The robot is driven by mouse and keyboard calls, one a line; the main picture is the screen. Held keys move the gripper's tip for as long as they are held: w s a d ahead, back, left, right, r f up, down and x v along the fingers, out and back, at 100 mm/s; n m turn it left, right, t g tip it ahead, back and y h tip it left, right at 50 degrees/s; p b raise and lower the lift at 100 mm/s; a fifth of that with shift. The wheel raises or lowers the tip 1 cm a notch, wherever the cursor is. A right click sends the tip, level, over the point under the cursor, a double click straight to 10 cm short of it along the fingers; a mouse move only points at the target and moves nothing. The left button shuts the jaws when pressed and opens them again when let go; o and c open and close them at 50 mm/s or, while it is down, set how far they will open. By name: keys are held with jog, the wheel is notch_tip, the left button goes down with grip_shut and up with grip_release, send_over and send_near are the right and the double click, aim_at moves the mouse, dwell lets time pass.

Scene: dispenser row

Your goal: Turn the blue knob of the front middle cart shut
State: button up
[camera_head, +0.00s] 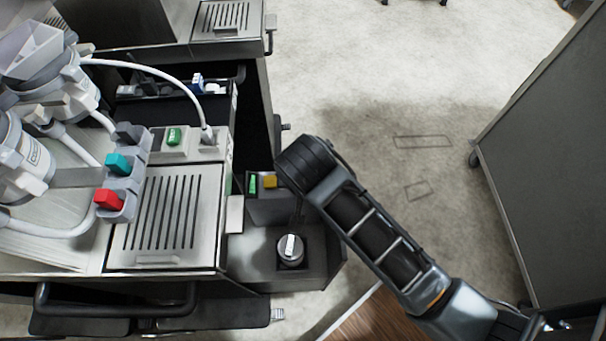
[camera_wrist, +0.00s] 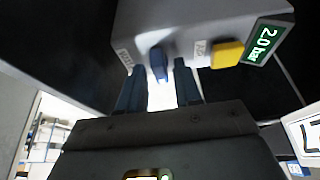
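In the wrist view the blue knob (camera_wrist: 158,63) sits on a grey panel (camera_wrist: 185,25), between a white label and a yellow knob. My gripper (camera_wrist: 160,74) faces it with two dark fingers apart, one on each side of the knob. A bright gap shows between the fingers, and I cannot tell whether either finger touches the knob. In the head view my arm reaches over the panel's right end, beside the yellow knob (camera_head: 270,181). The blue knob and my fingertips are not clearly visible there.
A green "2.0 bar" display (camera_wrist: 264,45) is beside the yellow knob. A slotted drip tray (camera_head: 165,215) and red and teal switches lie left. Open floor (camera_head: 400,110) is right, then a grey cabinet (camera_head: 550,170).

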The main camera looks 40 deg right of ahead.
jog(key=shift+o, duration=0.5)
jog(key=v, duration=0.7)
jog(key=shift+r, duration=0.35)
jog(key=shift+s+a, duration=0.1)
jog(key=shift+s, duration=0.1)
